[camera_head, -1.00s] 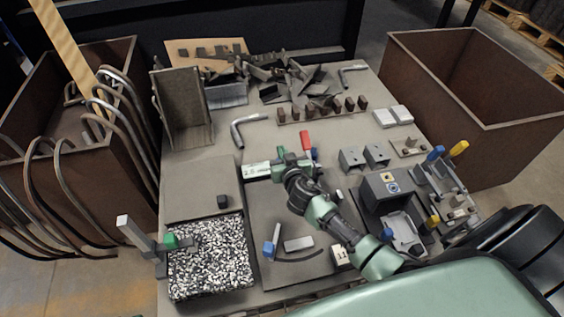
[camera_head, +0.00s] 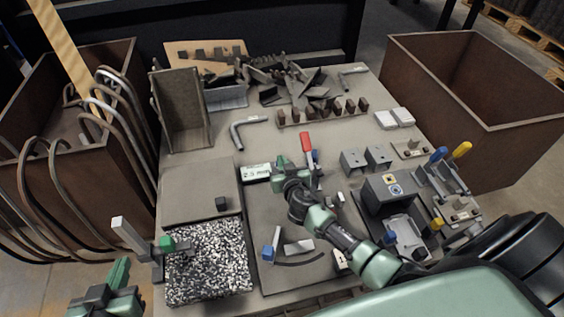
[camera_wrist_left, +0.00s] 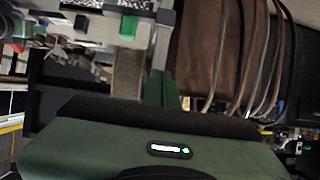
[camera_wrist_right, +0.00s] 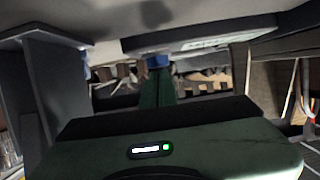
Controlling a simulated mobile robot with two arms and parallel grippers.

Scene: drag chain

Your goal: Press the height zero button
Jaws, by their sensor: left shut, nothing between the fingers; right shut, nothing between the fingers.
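A height gauge stands at the left edge of the speckled plate (camera_head: 207,290), with an upright grey post (camera_head: 132,238) and a green block (camera_head: 167,243). The green block also shows in the left wrist view (camera_wrist_left: 128,27). I cannot make out a separate zero button. My left gripper (camera_head: 121,268) is shut and empty, low at the left, in front of the post and apart from it; its fingers show in the left wrist view (camera_wrist_left: 160,88). My right gripper (camera_head: 278,162) is shut and empty over the table's middle, by a white display unit (camera_head: 256,173); its fingers show in the right wrist view (camera_wrist_right: 157,88).
A brown bin with bent tubes (camera_head: 130,160) stands left of the table, and an empty brown bin (camera_head: 480,110) at the right. A red-handled clamp (camera_head: 306,143) is beside my right gripper. Grey fixtures (camera_head: 385,195) fill the right. Scrap metal (camera_head: 290,80) lies at the back.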

